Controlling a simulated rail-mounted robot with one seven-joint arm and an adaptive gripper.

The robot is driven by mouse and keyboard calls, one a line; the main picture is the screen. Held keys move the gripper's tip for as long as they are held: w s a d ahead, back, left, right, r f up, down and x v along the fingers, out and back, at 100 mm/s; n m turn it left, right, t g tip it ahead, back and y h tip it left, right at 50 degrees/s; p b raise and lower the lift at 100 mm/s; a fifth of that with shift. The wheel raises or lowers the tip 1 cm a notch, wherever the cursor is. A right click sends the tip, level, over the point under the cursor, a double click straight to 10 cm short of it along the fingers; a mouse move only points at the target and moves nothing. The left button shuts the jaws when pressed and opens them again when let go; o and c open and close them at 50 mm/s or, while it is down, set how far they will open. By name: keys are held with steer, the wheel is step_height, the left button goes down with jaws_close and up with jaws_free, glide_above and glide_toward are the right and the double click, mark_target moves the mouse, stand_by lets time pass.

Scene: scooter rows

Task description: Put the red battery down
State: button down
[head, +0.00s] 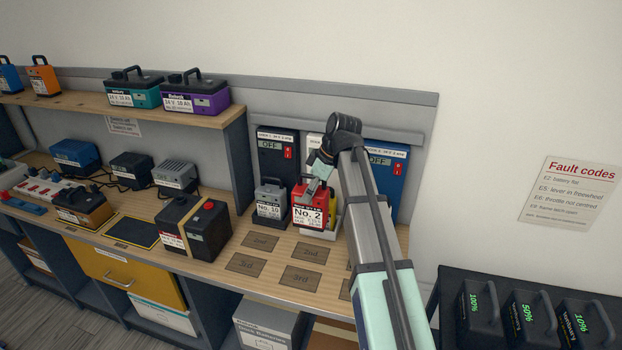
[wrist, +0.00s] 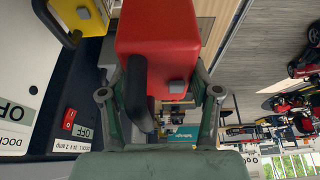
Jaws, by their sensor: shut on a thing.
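My gripper (head: 322,172) is shut on the red battery (head: 309,203), which has a black handle and a label reading "No. 2". In the wrist view, the red battery (wrist: 158,28) hangs between the two fingers (wrist: 160,95), held by its black handle. In the head view it appears in front of the middle dock, to the right of the grey battery (head: 270,200) labelled "No. 10". A white and yellow thing shows partly behind it. I cannot tell whether the red battery's underside touches anything.
The bench has dark marked spots, such as "2nd" (head: 260,242) and "3rd" (head: 300,278), clear of objects. A black box with a red button (head: 193,228) stands left of them. The left dock (head: 277,150) and blue right dock (head: 385,180) show "OFF". Black batteries (head: 480,308) stand at lower right.

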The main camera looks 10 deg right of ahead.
mark_target(327, 196)
steer(key=shift+f+p, duration=1.15)
steer(key=shift+f, duration=5.35)
steer(key=shift+c, duration=1.2)
jaws_free()
steer(key=b+v, duration=0.2)
steer(key=v, duration=1)
